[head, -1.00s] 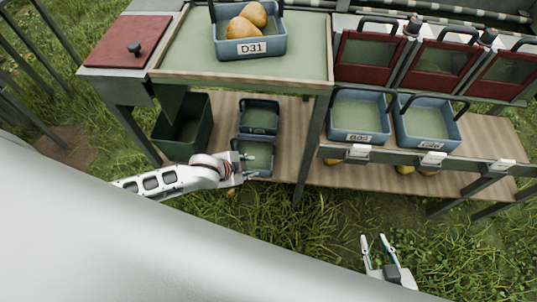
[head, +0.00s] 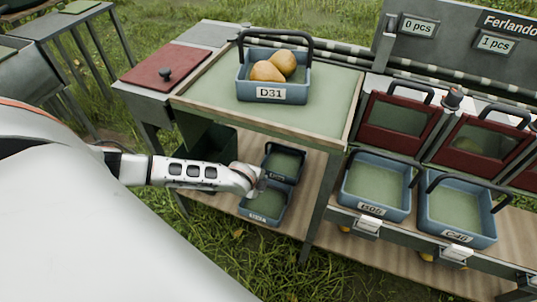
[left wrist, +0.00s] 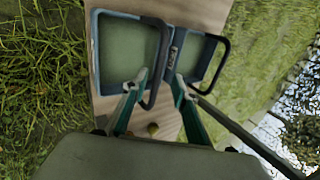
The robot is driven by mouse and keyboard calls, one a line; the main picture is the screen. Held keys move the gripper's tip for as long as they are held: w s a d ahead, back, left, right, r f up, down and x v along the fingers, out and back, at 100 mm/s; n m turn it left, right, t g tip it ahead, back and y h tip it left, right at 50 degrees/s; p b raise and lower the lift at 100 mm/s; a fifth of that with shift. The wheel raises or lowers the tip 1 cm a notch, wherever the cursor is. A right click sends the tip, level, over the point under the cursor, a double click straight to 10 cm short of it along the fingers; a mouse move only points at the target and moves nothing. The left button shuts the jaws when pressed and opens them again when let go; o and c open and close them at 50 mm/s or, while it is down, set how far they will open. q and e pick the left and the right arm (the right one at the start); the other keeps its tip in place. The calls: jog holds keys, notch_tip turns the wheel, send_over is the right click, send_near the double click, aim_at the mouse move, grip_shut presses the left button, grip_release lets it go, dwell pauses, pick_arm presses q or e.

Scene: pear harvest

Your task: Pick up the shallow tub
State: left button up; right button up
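Two empty blue tubs with dark handles stand on the lower shelf, a rear one (head: 284,164) and a front one (head: 264,206). I cannot tell from their depth which one is the shallow tub. My left gripper (head: 262,184) is at these tubs, its fingers small and partly hidden in the head view. In the left wrist view my left gripper (left wrist: 158,82) has its fingers apart. The handle (left wrist: 152,98) of the left-hand tub (left wrist: 93,55) passes between them; contact is unclear. The other tub (left wrist: 195,58) lies just beyond. My right gripper is out of view.
A blue tub D31 (head: 246,84) with two pears stands on the green-topped table (head: 330,110) above the shelf. Two more blue tubs (head: 350,200) (head: 430,232) sit on the rack at right. A dark green bin (head: 212,140) stands left of the shelf tubs.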

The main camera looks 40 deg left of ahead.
pick_arm(q)
jog(key=x, duration=0.1)
jog(key=b+x, duration=0.1)
jog(key=x, duration=0.1)
jog(key=b+x, duration=0.1)
jog(key=shift+s+f, duration=0.2)
jog(key=shift+f, duration=0.4)
jog(key=shift+w+f, duration=0.1)
jog(key=shift+w, duration=0.1)
jog(key=shift+w+r, duration=0.1)
jog(key=shift+r, duration=0.1)
grip_shut()
